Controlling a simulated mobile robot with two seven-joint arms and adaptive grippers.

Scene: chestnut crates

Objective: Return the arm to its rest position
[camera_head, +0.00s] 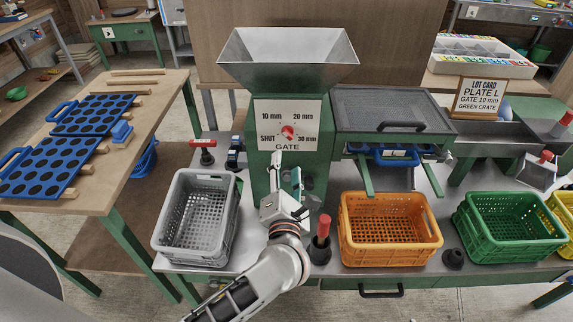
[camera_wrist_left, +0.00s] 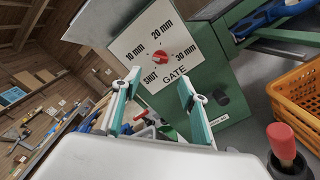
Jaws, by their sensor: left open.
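My left gripper (camera_head: 285,178) is open and empty in front of the green hopper machine (camera_head: 262,172), between the grey crate (camera_head: 160,222) and the orange crate (camera_head: 385,253). In the left wrist view its two fingers (camera_wrist_left: 160,84) stand apart with the white gate dial plate (camera_wrist_left: 185,45) beyond them. The dial's red knob (camera_head: 287,132) also shows in the wrist view (camera_wrist_left: 160,57); I cannot tell exactly which mark it points to. My left arm (camera_head: 262,285) reaches in from the bottom. My right gripper does not show.
A red-topped handle (camera_head: 323,228) stands close right of my left gripper. A green crate (camera_head: 510,227) and a yellow crate edge stand at right. Blue perforated plates (camera_head: 45,165) lie on the left table. A lot card (camera_head: 480,98) reads plate L, gate 10 mm, green crate.

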